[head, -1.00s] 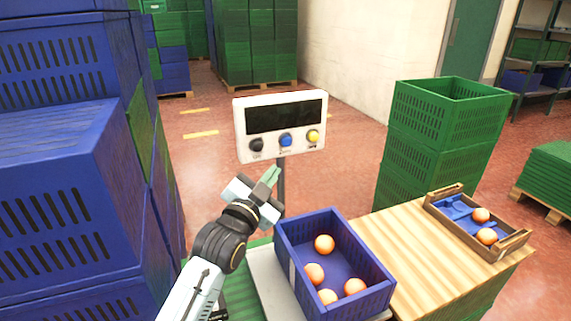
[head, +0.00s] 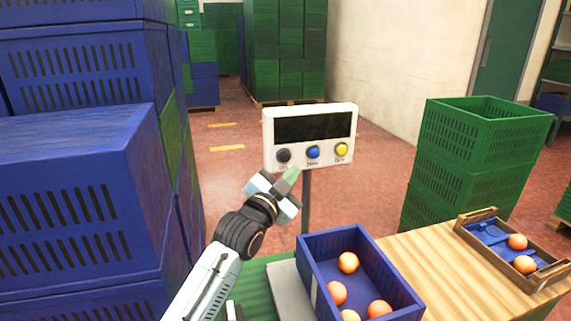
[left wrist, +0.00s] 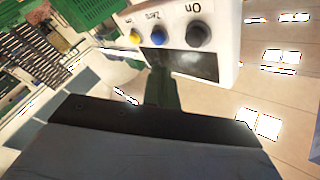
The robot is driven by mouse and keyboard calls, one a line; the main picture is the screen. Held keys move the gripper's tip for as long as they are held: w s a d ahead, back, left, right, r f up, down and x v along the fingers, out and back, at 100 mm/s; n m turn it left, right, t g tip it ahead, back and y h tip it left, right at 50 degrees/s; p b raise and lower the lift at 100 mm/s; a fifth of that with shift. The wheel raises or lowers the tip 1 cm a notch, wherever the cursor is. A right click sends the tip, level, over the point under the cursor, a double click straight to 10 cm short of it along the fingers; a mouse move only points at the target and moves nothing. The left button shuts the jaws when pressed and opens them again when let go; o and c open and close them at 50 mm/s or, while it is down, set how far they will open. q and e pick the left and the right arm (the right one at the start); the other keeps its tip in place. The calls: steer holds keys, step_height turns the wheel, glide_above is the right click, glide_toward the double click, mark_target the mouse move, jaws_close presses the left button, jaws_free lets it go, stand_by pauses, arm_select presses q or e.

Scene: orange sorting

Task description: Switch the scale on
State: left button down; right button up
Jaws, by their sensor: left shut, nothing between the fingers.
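The scale's white display box (head: 268,126) stands on a post behind the blue crate, and its dark screen (head: 312,127) shows no digits. Below the screen are a black button (head: 284,156), a blue button (head: 313,152) and a yellow button (head: 342,150). In the left wrist view the black button (left wrist: 198,34) is labelled "On". My left gripper (head: 290,176) is shut and empty, just below the black button in the head view. Its fingers (left wrist: 162,90) point at the panel in the wrist view; contact cannot be told. My right gripper is not in view.
A blue crate (head: 318,247) with several oranges sits on the scale's platform (head: 287,290). A wooden tray (head: 487,248) with two oranges lies on the wooden table (head: 425,266) at right. Blue crates (head: 75,190) are stacked close on the left, green crates (head: 470,160) on the right.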

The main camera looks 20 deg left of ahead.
mark_target(285, 157)
arm_select(q)
steer(key=shift+w+a+b, duration=0.2)
steer(key=shift+w+a, duration=0.4)
steer(key=shift+w, duration=0.3)
steer(key=shift+w+a+b, duration=0.2)
steer(key=shift+w+a, duration=0.4)
steer(key=shift+w, duration=0.25)
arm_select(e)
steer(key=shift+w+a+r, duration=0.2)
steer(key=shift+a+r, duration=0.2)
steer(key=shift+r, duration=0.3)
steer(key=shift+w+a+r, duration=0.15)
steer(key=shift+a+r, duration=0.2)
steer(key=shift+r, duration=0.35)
arm_select(q)
steer(key=shift+w+a, duration=0.25)
steer(key=shift+w, duration=0.1)
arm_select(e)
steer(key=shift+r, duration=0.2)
